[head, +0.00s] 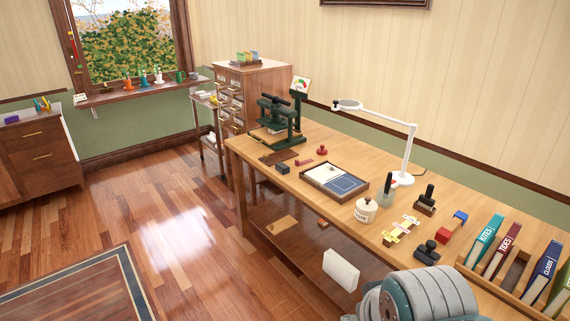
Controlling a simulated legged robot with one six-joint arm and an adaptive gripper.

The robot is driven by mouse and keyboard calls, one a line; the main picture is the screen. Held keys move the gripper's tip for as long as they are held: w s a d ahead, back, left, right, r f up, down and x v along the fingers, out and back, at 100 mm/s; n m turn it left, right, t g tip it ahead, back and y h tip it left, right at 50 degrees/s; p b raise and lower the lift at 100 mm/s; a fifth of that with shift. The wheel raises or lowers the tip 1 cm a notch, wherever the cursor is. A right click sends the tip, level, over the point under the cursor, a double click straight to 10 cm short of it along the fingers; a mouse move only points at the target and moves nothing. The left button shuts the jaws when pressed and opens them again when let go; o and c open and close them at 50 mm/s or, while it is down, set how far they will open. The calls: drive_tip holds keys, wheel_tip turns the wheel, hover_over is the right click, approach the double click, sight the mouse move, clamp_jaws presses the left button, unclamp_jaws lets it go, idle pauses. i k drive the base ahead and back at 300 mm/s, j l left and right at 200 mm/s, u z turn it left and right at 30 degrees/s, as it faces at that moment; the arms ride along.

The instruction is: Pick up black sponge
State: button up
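A small dark block (282,168), which looks like the black sponge, lies on the wooden table (325,157) near its left front edge. It is close to a brown flat piece (280,157) and a small red piece (304,163). It is too small to tell its texture. My gripper is not in view. A rounded grey part of my arm shows at the bottom right, over the table's front edge, well away from the block.
A framed tray (360,195), a lidded white jar (366,210), a white lamp (408,150), black stamps (427,251) and a book rack (468,268) stand to the right. A green press (283,125) stands behind the block.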

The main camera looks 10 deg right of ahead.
sight(281, 167)
drive_tip(key=i+j+z, duration=0.25)
drive_tip(key=i+j, duration=0.4)
drive_tip(key=i, duration=0.3)
drive_tip(key=i+j+z, duration=0.3)
drive_tip(key=i+j, duration=0.5)
drive_tip(key=i, duration=0.15)
drive_tip(key=i+j+z, duration=0.25)
drive_tip(key=i+j, duration=0.55)
drive_tip(key=j, duration=0.25)
